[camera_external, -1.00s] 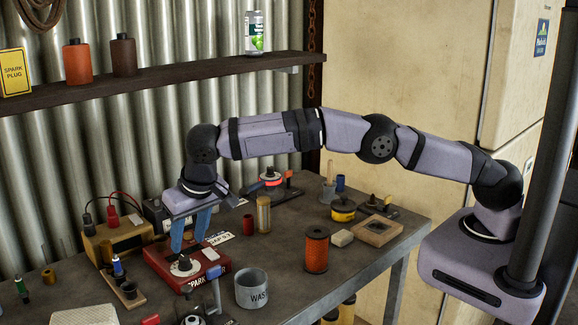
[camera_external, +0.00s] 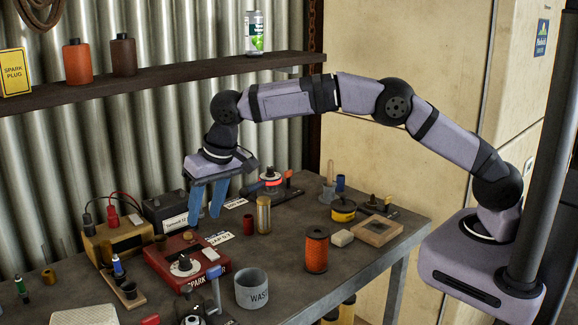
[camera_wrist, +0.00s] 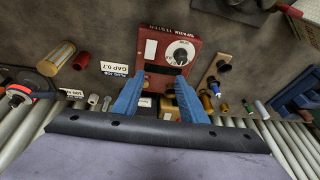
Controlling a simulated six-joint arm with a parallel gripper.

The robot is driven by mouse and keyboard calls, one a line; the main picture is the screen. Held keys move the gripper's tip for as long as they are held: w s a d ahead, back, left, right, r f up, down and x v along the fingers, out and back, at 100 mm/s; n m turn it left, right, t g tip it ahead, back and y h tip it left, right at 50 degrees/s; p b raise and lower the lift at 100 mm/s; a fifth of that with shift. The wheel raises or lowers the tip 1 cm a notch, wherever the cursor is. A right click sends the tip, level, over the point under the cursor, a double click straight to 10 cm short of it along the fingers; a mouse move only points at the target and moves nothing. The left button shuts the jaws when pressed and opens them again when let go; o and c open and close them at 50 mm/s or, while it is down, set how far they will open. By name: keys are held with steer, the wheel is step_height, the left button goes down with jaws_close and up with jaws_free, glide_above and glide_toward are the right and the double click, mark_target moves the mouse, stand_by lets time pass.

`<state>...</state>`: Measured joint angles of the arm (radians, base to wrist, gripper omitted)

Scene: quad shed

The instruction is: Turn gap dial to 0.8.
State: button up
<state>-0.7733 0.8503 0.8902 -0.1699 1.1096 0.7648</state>
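The spark tester (camera_external: 160,262) is a red box on the bench, and it also shows in the wrist view (camera_wrist: 194,45). On its top is the dial (camera_external: 184,266), a black knob on a white disc, seen in the wrist view too (camera_wrist: 180,53). Its numbers and setting are too small to read. My gripper (camera_external: 204,215) hangs above the box, clear of the dial. Its two blue fingers are apart with nothing between them; the wrist view shows them too (camera_wrist: 159,79). A white card reading "GAP 0.7" (camera_wrist: 115,68) lies beside the box.
A grey waste cup (camera_external: 252,290) and a blue-handled crank device (camera_external: 214,290) stand in front of the box. An orange spool (camera_external: 316,250) is to the right.

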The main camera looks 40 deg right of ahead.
mark_target(184, 257)
steer(key=shift+s+a+f+n+y, duration=0.2)
steer(key=shift+a+f+n, duration=0.35)
steer(key=shift+n, duration=0.6)
steer(key=shift+s+a+f+n+y, duration=0.1)
steer(key=shift+a+f+n+y, duration=0.45)
steer(key=shift+n, duration=0.65)
steer(key=shift+s+a+f+n+y, duration=0.1)
steer(key=shift+a+f+n, duration=0.2)
steer(key=shift+a+n, duration=0.65)
steer(key=shift+d+f, duration=0.1)
steer(key=shift+d, duration=0.15)
steer(key=shift+p+x, duration=1.65)
steer(key=shift+x, duration=1.95)
steer(key=shift+c, duration=0.4)
jaws_close()
